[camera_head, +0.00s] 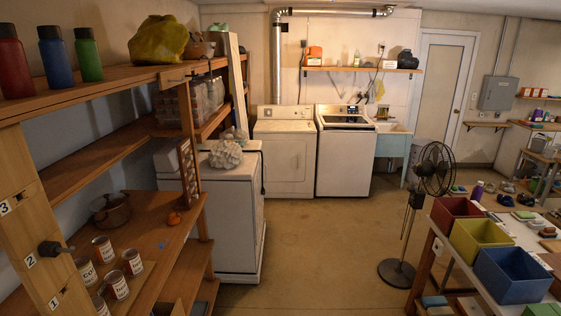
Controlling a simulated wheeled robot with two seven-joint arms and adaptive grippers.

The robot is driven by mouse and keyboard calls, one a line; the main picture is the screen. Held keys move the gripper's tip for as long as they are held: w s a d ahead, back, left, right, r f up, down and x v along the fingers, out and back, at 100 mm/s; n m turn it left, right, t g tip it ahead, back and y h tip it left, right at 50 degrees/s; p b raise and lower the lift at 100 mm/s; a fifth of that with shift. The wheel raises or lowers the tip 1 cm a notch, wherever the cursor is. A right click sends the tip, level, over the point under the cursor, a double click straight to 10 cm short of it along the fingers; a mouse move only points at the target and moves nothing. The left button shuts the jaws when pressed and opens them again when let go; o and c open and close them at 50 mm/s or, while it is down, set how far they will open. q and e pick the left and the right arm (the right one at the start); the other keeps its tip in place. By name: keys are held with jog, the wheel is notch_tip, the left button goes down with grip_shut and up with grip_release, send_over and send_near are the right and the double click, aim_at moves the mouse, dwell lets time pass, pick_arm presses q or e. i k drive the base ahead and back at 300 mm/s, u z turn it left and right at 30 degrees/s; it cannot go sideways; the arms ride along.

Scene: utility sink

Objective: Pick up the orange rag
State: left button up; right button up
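I cannot pick out an orange rag for certain. A small, rounded, crumpled-looking orange item (174,218) lies on the lower left wooden shelf, right of a brown pot. It is too small to tell whether it is cloth. An orange jug (315,56) stands on the far wall shelf. Neither of my grippers shows in the head view.
The left wooden shelving (150,245) holds several cans, bottles and a yellow bag (158,40). A white appliance (235,210) stands beyond it. A black fan (435,170) and a table with coloured bins (512,272) are right. The middle floor (320,235) is clear.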

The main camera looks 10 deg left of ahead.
aim_at(174, 219)
jog(key=i, duration=3.75)
jog(key=u, duration=3.65)
